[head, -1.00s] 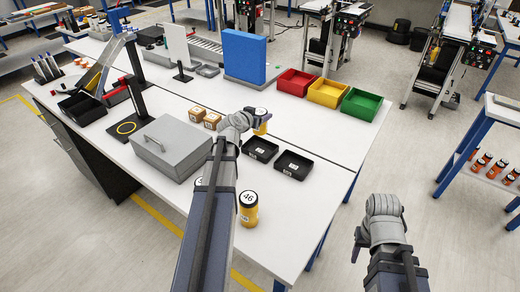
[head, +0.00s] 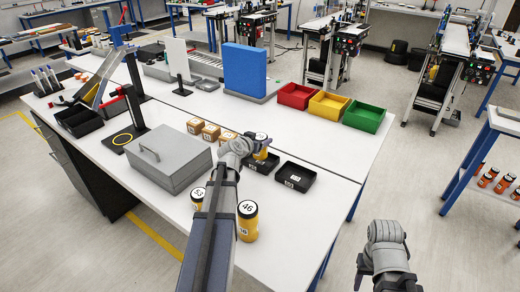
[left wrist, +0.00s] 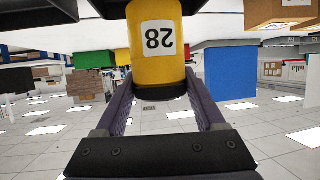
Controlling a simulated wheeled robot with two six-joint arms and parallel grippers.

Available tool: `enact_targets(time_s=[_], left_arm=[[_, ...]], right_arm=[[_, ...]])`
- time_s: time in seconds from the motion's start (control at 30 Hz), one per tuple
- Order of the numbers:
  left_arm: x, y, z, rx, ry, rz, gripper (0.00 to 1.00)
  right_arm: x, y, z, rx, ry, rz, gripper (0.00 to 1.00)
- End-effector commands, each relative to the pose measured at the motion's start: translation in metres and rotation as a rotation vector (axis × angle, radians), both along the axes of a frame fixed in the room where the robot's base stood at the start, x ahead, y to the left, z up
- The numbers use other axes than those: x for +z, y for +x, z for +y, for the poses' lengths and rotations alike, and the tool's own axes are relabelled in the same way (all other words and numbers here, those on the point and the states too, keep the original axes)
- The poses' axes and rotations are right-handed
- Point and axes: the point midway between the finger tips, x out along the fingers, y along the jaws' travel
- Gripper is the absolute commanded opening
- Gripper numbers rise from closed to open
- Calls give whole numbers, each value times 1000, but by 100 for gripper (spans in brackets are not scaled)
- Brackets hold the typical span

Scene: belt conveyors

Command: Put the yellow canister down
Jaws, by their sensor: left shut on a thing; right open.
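The yellow canister (head: 261,150), with a dark band and a white label reading 28, is held by my left gripper (head: 255,158). In the left wrist view the canister (left wrist: 156,50) appears upside down between the two fingers (left wrist: 155,115). In the head view it is at the left black tray (head: 259,166), low over the table; the arm hides part of both, and I cannot tell whether its base touches the tray. A second black tray (head: 295,177) is empty beside it on the right. My right gripper (head: 362,272) is open and empty, off the table's right side.
Canisters 46 (head: 247,222) and 53 (head: 197,198) stand by my left arm. Small brown boxes (head: 211,132) and a grey lidded case (head: 169,162) are left of the trays. Red (head: 296,96), yellow (head: 328,104) and green (head: 364,116) bins stand behind.

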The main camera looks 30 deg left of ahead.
Motion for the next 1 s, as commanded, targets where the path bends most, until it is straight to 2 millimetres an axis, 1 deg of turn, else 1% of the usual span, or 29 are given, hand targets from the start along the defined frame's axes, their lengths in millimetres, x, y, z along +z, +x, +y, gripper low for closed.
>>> enact_targets(time_s=[0.03,0.2,0.47,0.63,0.67,0.9,1.0], left_arm=[[-12,0,0,0,0,0,0],[-31,0,0,0,0,0,0],[-29,0,0,0,0,0,0],[-34,0,0,0,0,0,0],[-33,0,0,0,0,0,73],[-32,0,0,0,0,0,100],[-32,0,0,0,0,0,100]], right_arm=[[-12,0,0,0,0,0,50],[-31,0,0,0,0,0,50],[-29,0,0,0,0,0,50],[-34,0,0,0,0,0,50],[-33,0,0,0,0,0,50],[-32,0,0,0,0,0,50],[-32,0,0,0,0,0,50]])
